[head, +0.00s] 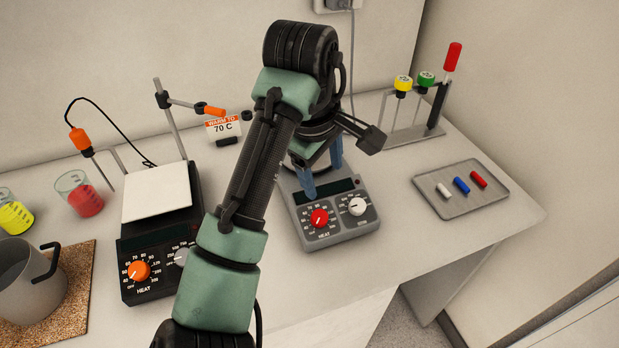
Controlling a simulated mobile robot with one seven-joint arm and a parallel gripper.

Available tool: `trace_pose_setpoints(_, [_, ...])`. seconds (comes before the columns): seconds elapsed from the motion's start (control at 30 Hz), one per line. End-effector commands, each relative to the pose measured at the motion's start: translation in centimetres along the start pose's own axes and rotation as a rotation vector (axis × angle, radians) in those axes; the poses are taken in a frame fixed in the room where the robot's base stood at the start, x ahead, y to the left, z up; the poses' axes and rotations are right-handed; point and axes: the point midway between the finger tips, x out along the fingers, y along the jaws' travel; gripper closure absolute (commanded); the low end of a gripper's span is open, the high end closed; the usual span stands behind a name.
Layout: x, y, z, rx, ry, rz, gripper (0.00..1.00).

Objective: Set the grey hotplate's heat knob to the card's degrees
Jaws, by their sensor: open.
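The grey hotplate (349,232) stands on the bench right of centre. Its red heat knob (319,217) is at the front left and a white knob (357,206) at the front right. The red knob's exact setting is too small to read. The card (223,129) at the back reads "WARM TO 70 C". My gripper (322,176) is open over the hotplate, its blue fingers pointing down behind the red knob. I cannot tell whether the fingers touch anything. My arm hides part of the hotplate's left side and top.
A black hotplate (129,250) with an orange knob (138,271) stands left of my arm. Beakers of red (87,199) and yellow liquid (14,217) and a grey mug (30,290) are further left. A tray (484,206) with stir bars and a rack (416,134) are at right.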

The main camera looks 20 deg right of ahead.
Motion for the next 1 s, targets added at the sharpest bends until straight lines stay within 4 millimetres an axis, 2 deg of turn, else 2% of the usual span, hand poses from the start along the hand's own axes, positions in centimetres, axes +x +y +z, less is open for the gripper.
trace_pose_setpoints(0.03, [-1.4, -0.2, -0.1, -0.022, -0.013, -0.033, 0.28])
trace_pose_setpoints(0.27, [-1.2, -1.4, 0.0, -0.066, -0.041, -0.099, 0.28])
trace_pose_setpoints(0.47, [1.7, -1.7, 0.2, -0.066, -0.042, -0.100, 0.28])
trace_pose_setpoints(0.8, [8.5, -2.3, 0.4, -0.064, -0.039, -0.098, 0.28])
trace_pose_setpoints(1.0, [10.8, -2.5, 0.6, -0.063, -0.039, -0.096, 0.28])
